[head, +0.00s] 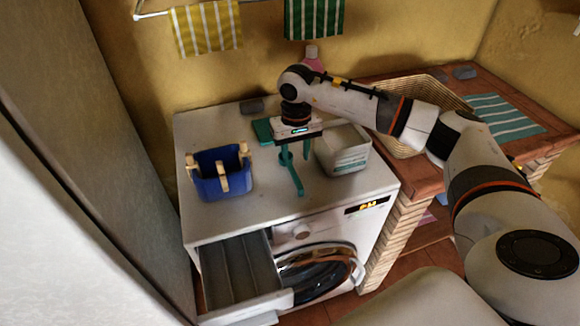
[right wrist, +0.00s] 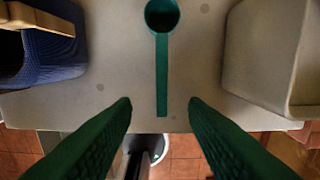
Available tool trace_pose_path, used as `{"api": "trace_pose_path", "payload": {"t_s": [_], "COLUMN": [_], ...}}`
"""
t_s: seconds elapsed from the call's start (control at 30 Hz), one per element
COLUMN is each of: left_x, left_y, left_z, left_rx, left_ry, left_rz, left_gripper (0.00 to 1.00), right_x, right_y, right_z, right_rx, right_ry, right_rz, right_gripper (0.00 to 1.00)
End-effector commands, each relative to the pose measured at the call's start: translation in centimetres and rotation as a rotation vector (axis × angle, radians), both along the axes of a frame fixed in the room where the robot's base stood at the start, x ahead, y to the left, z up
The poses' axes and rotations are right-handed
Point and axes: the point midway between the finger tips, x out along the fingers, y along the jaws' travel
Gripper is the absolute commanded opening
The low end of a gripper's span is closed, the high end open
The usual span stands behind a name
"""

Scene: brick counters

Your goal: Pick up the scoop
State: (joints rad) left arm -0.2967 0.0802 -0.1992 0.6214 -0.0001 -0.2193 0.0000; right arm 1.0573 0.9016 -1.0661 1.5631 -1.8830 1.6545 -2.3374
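The green scoop (head: 292,176) lies on top of the white washing machine (head: 245,215), between a blue basket and a pale box. In the right wrist view the scoop (right wrist: 162,75) shows its round cup at the top and its straight handle pointing down the picture. My right gripper (head: 297,156) is over the machine top, above the scoop. In the right wrist view the two green fingers of the right gripper (right wrist: 160,104) are spread apart, with the handle showing between their tips and nothing held. My left gripper is not in view.
The blue basket (head: 225,180) with wooden pegs stands left of the scoop, and the pale box (head: 350,160) stands close on the right. A pink bottle (head: 312,60) is behind. The machine's drawer (head: 240,273) is pulled out. A wicker basket (head: 428,90) stands on the brick counter.

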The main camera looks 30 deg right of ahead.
Motion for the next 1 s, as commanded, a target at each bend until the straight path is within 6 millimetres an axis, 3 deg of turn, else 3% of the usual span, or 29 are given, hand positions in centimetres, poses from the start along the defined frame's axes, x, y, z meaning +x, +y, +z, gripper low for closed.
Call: {"api": "trace_pose_path", "payload": {"t_s": [0.1, 0.2, 0.37, 0.5, 0.63, 1.0], "left_x": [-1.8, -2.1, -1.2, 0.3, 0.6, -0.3], "left_y": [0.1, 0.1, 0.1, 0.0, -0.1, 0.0], "left_z": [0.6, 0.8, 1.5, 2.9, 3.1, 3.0], "left_rx": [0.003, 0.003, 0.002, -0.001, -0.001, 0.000], "left_ry": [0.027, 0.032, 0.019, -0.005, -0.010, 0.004], "left_rz": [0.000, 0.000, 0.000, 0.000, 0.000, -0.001], "left_gripper": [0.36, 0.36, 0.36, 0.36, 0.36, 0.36], "right_x": [0.0, 0.0, 0.0, 0.1, 0.2, 0.3], "right_y": [0.0, 0.0, -0.1, -0.4, -0.3, -0.4], "right_z": [-1.7, -2.6, -3.7, -5.8, -7.6, -8.1], "right_rx": [0.002, 0.001, 0.002, 0.002, 0.003, 0.002], "right_ry": [0.004, 0.000, 0.003, 0.005, 0.002, -0.001], "right_rz": [-0.001, -0.001, -0.001, -0.002, -0.001, -0.001], "right_gripper": [0.40, 0.40, 0.40, 0.40, 0.40, 0.40]}}
